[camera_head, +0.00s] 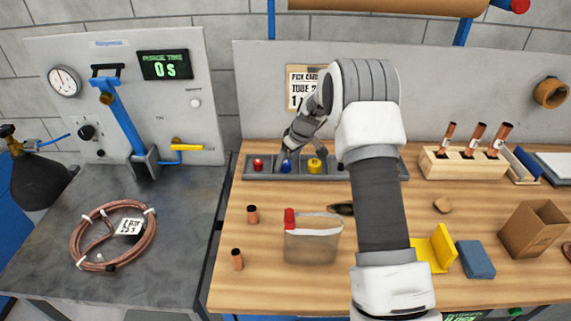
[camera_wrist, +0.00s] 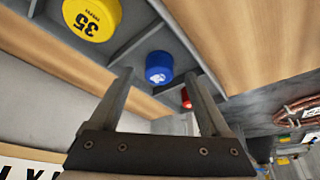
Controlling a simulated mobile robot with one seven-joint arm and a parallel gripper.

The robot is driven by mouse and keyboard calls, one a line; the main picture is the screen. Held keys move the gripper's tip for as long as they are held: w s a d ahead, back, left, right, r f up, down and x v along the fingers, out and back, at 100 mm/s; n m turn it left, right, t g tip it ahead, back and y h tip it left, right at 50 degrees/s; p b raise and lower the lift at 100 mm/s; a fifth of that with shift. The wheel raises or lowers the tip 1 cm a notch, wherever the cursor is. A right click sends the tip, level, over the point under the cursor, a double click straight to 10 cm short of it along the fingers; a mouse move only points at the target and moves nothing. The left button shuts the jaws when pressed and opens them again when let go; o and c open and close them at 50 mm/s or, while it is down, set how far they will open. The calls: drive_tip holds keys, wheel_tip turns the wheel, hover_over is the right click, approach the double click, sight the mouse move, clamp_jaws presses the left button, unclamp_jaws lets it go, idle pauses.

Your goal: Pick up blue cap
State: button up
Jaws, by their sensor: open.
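The blue cap (camera_head: 286,167) sits in a compartment of the grey tray (camera_head: 335,173) at the back of the wooden bench, between a red cap (camera_head: 258,164) and a yellow cap (camera_head: 315,166). In the wrist view the blue cap (camera_wrist: 158,68) shows between and beyond the tips of my open gripper (camera_wrist: 158,78). Nothing is between the fingers. Whether a finger touches the cap I cannot tell.
The yellow cap (camera_wrist: 92,17) and red cap (camera_wrist: 186,98) stand in neighbouring compartments with dividers between. A clear bag or container (camera_head: 312,245) with a red top stands in front, near short copper pieces (camera_head: 252,214). A wooden tube rack (camera_head: 462,166) is at right.

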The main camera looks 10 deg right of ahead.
drive_tip(key=shift+w+f, duration=0.2)
drive_tip(key=shift+f, duration=0.4)
clamp_jaws()
drive_tip(key=shift+r, duration=0.15)
